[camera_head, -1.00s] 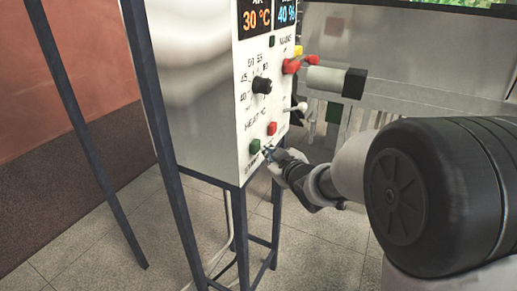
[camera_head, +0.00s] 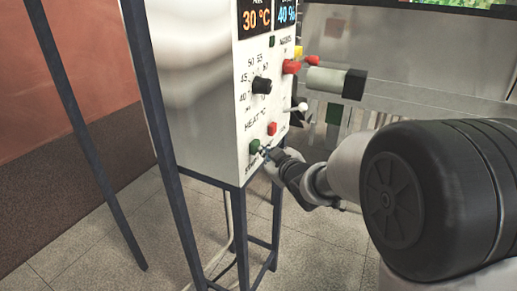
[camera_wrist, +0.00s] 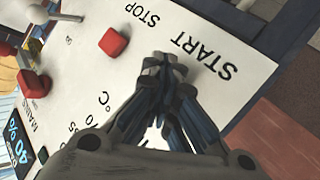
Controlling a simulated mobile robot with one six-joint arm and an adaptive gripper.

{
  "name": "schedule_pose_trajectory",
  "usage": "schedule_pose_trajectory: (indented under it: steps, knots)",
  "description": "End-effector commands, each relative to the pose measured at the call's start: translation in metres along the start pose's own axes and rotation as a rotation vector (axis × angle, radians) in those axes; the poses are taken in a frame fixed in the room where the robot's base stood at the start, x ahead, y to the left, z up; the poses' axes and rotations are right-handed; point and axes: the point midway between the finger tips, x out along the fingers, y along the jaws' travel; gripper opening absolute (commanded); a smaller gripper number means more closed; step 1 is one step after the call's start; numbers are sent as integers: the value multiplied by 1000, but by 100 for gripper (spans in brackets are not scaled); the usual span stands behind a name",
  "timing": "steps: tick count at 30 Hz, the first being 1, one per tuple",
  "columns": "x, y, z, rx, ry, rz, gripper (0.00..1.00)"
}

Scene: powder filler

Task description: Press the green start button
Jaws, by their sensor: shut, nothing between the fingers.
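The green start button (camera_head: 255,146) sits low on the white panel in the head view, left of and below the red stop button (camera_head: 272,128). My gripper (camera_head: 265,151) is shut and empty, with its fingertips at the right side of the green button. Whether they touch it cannot be told. In the wrist view my gripper's closed fingertips (camera_wrist: 165,62) lie beside the START label (camera_wrist: 203,57) and hide the green button. The red stop button (camera_wrist: 113,42) shows clear of the fingers near the STOP label.
The control box also carries a black heat knob (camera_head: 261,86), a red knob (camera_head: 291,67) and a white-tipped lever (camera_head: 301,107). A grey cylinder with a black end (camera_head: 336,82) juts out at the right. Dark frame legs (camera_head: 236,225) stand below the box.

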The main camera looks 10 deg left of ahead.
Motion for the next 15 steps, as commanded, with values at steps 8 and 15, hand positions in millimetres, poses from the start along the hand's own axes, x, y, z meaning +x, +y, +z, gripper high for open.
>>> schedule_pose_trajectory:
  steps: [8, 15]
  knots:
    - [3, -2, -2, -1, 2, 0, 0]
    - [4, -4, -4, -1, 1, -1, 0]
